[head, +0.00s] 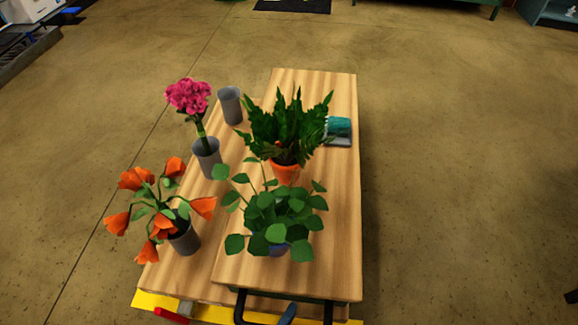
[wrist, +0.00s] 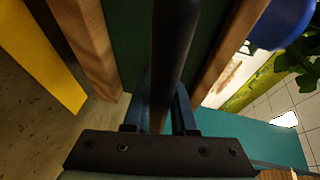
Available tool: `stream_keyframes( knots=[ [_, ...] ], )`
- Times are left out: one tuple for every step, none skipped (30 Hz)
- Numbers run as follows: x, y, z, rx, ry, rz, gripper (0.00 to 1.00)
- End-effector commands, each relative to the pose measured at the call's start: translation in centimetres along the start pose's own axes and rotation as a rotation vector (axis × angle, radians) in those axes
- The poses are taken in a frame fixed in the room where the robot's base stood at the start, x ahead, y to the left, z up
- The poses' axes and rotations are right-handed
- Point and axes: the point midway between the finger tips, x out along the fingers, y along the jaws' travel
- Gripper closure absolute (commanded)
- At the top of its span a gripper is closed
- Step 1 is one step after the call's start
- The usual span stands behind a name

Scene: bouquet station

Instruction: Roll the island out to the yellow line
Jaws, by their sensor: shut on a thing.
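The island (head: 325,235) has a light wooden top and a dark green body, with a black bar handle (head: 240,303) at its near end. The black bar also crosses the wrist view (wrist: 175,45). My gripper (wrist: 163,110) has its blue fingers shut around this bar. A blue part of it shows at the bottom of the head view (head: 288,313). A yellow strip (head: 150,300), seemingly the yellow line, shows under the near end of the wooden tops. It also shows at the left of the wrist view (wrist: 40,60). Part of it is hidden by the island.
A second wooden top (head: 165,270) adjoins on the left, with orange flowers (head: 160,205), pink flowers (head: 188,97) and an empty grey vase (head: 230,105). A fern (head: 288,130), a leafy plant (head: 270,215) and a teal item (head: 338,127) stand on the island. The right floor is clear.

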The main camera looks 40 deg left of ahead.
Motion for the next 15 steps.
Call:
stream_keyframes(
  knots=[
    [-0.18,0.00,0.02,0.000,-0.002,0.000,1.00],
    [-0.24,0.02,-0.01,0.000,-0.003,0.000,1.00],
    [-0.29,0.03,-0.02,0.000,-0.003,0.000,1.00],
    [-0.32,0.04,-0.03,0.000,-0.003,0.000,1.00],
    [-0.34,0.04,-0.04,0.000,-0.003,0.000,1.00],
    [-0.35,0.04,-0.04,0.000,-0.003,0.000,1.00],
    [-0.35,0.04,-0.04,0.000,-0.003,0.000,1.00],
    [-0.35,0.04,-0.04,0.000,-0.003,0.000,1.00],
    [-0.35,0.04,-0.04,0.000,-0.003,0.000,1.00],
    [-0.34,0.04,-0.03,0.000,-0.003,0.000,1.00],
    [-0.34,0.04,-0.03,0.000,-0.003,0.000,1.00],
    [-0.34,0.04,-0.03,0.000,-0.003,0.000,1.00],
    [-0.34,0.04,-0.02,0.000,-0.003,0.000,1.00],
    [-0.34,0.04,-0.02,0.000,-0.003,0.000,1.00],
    [-0.33,0.04,-0.02,0.000,-0.003,0.000,0.68]
  ],
)
